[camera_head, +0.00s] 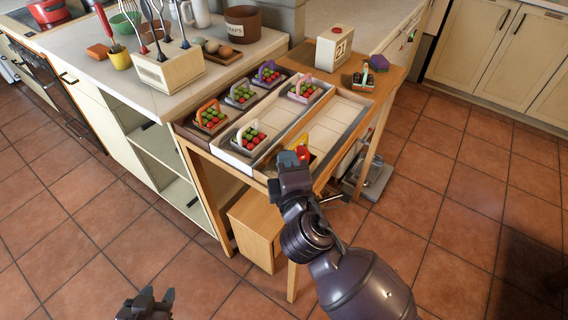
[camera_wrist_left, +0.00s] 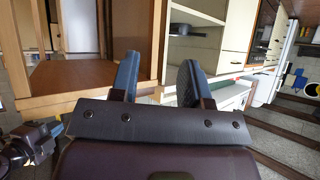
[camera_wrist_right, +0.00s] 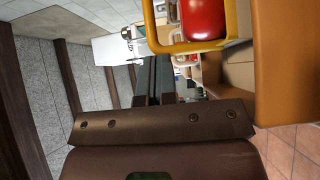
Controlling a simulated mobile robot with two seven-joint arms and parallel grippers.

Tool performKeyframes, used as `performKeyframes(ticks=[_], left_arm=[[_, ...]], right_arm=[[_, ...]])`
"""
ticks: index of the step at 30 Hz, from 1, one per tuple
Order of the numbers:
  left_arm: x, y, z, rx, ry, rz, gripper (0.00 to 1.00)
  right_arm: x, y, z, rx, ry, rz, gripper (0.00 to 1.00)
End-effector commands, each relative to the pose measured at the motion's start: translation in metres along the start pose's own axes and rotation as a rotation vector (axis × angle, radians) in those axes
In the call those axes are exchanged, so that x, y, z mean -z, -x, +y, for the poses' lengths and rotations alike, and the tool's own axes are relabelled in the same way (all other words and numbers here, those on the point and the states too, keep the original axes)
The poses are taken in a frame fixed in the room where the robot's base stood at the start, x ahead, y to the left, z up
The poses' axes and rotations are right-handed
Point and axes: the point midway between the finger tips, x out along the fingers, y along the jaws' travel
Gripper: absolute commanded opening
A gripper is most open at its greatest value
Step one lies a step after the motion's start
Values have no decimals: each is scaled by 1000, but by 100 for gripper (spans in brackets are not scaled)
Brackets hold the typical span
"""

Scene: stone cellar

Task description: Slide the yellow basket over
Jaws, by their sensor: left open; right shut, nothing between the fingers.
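The yellow basket (camera_head: 307,166) is at the near end of the wooden table, mostly hidden behind my right gripper (camera_head: 292,170) in the head view. Red contents show above it. In the right wrist view the yellow basket (camera_wrist_right: 166,47) is close by at the top, with a large red round item inside. My right gripper (camera_wrist_right: 152,80) is shut and empty, its fingertips just beside the basket; I cannot tell whether they touch. My left gripper (camera_head: 146,304) is open and empty, low over the floor at the bottom left. Its spread fingers show in the left wrist view (camera_wrist_left: 157,76).
On the wooden table (camera_head: 375,105), several other baskets, such as the orange-handled basket (camera_head: 210,117) and pink-handled basket (camera_head: 304,88), stand in tray compartments. Empty white compartments (camera_head: 335,118) lie right of them. The stone-topped counter (camera_head: 115,85) adjoins on the left.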

Motion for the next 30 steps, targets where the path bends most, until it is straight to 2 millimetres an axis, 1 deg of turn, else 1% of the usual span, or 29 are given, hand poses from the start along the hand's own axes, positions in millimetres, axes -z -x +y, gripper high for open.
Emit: performKeyframes(ticks=[1, 5, 9, 12, 14, 20, 30], left_arm=[[8, 3, -1, 2, 0, 11, 43], [13, 7, -3, 5, 1, 16, 43], [4, 14, -4, 9, 5, -6, 43], [-2, 16, -4, 10, 7, -19, 43], [-3, 16, -4, 11, 8, -20, 43], [-2, 15, -3, 11, 11, -16, 43], [6, 12, -3, 9, 9, 0, 43]], right_arm=[[-10, -9, 6, -6, 5, -5, 0], [-37, -36, 8, -7, 4, -5, 0], [-63, -62, 5, -4, 3, -5, 0], [-75, -74, 4, -3, 2, -4, 0], [-80, -78, 2, -2, 1, -2, 0], [-78, -77, 1, -1, 0, -2, 0], [-78, -77, 1, -1, 0, -2, 0]])
